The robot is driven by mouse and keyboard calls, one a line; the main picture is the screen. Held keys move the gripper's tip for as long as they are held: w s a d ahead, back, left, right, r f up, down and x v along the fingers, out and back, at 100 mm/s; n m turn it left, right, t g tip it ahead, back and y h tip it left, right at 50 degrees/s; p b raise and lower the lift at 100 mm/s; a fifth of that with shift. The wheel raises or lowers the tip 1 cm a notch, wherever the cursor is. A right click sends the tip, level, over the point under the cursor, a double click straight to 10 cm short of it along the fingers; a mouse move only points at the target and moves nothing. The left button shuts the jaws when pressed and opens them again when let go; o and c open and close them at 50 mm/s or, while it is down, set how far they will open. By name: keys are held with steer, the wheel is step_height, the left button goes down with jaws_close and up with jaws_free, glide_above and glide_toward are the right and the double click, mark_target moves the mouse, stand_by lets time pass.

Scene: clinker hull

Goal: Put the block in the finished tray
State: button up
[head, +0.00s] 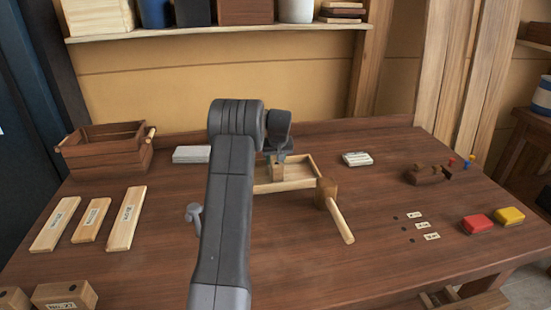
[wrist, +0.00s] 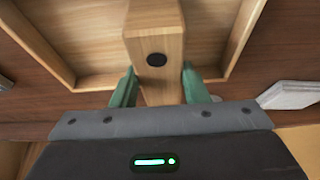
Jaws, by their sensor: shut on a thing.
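The block (wrist: 155,25) is pale wood with a dark round spot on its face. It stands between the two green fingers of my gripper (wrist: 157,86), which is shut on it. The finished tray (wrist: 85,35), a shallow pale wooden tray, lies beneath and around the block in the wrist view. In the head view my gripper (head: 278,160) and the block (head: 277,173) are over the left part of the tray (head: 302,166). Whether the block touches the tray floor I cannot tell. My arm hides the tray's left side there.
A mallet (head: 328,193) lies against the tray's right front corner. A grey block (head: 192,154) is left of my arm and a pale labelled block (head: 357,159) right of the tray. Labelled planks (head: 92,220) and a crate (head: 103,155) stand left. The front middle is clear.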

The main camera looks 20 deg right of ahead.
steer(key=shift+f, duration=0.25)
steer(key=o, duration=1.2)
steer(key=shift+c, duration=0.2)
steer(key=shift+s+r, duration=0.1)
steer(key=shift+r, duration=0.4)
steer(key=b+v, duration=0.2)
steer(key=v, duration=0.9)
steer(key=shift+s, duration=0.2)
steer(key=shift+a+r, duration=0.1)
steer(key=shift+r, duration=0.05)
